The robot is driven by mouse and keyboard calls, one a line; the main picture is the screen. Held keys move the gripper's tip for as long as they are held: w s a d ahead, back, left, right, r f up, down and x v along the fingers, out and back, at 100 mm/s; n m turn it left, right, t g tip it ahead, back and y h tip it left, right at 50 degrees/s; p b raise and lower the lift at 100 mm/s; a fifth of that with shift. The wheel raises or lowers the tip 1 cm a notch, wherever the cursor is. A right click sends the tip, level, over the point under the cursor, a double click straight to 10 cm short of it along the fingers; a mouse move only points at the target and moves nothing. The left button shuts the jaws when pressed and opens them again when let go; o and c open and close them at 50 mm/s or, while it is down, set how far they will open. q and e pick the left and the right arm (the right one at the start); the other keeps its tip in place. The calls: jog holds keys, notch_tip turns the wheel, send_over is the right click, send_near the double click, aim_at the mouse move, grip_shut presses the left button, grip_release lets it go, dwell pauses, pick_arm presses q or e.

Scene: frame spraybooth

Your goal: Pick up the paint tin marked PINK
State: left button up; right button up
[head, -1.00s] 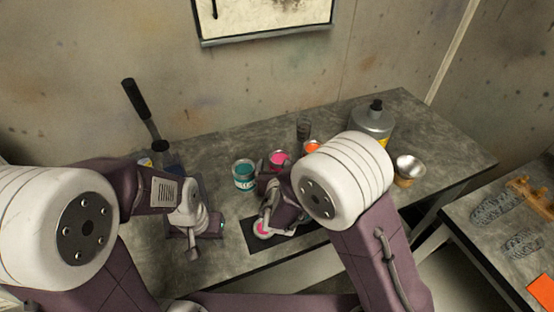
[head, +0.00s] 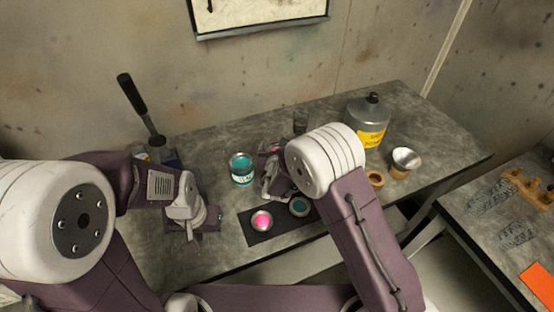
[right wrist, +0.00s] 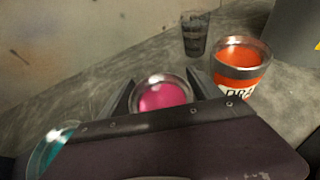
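The pink paint tin (head: 272,148) stands on the grey bench, mostly hidden behind my right gripper (head: 266,175) in the head view. In the right wrist view the pink tin (right wrist: 163,95) shows between the two spread fingers of my right gripper. The fingers look open on either side of it; I see no clear grip. Its label is hidden. A teal tin (head: 241,169) stands just left of it. An orange tin (right wrist: 240,68) is to the right in the wrist view. My left gripper (head: 192,238) hangs near the bench's left front; its fingers are too small to judge.
A dark mat (head: 258,236) at the front edge holds a pink-filled cup (head: 262,220) and a teal-filled cup (head: 299,207). A dark tumbler (head: 300,122) stands behind. The bench's right end is clear.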

jog(key=c, duration=1.4)
jog(key=shift+o, duration=0.2)
notch_tip(320, 180, up, 10)
jog(key=shift+r, duration=0.1)
